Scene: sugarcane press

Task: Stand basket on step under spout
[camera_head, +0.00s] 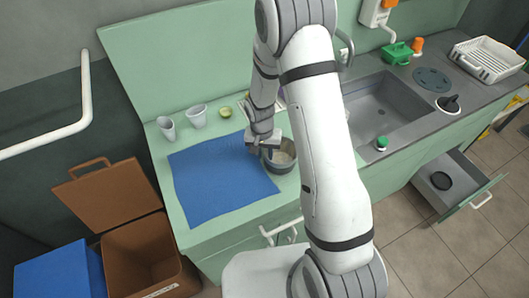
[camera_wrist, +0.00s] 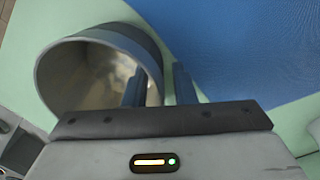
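A round grey open vessel (camera_head: 281,160), which may be the basket, stands on the green counter at the right edge of the blue mat. In the wrist view the vessel (camera_wrist: 100,50) shows its wide mouth and a pale, mottled inside. My gripper (camera_head: 262,143) is low at its left rim. In the wrist view my gripper (camera_wrist: 160,86) has one finger inside the mouth and the other outside the wall. A gap shows between the fingers, and I see no clear contact with the wall. I cannot pick out a step or a press spout.
The blue mat (camera_head: 222,178) lies flat and mostly bare. Two pale cups (camera_head: 197,116) and a small yellow-green bowl (camera_head: 225,112) stand behind it. A sink (camera_head: 375,108), an open drawer (camera_head: 455,185) and a white rack (camera_head: 487,58) are right. A brown open bin (camera_head: 145,255) stands front left.

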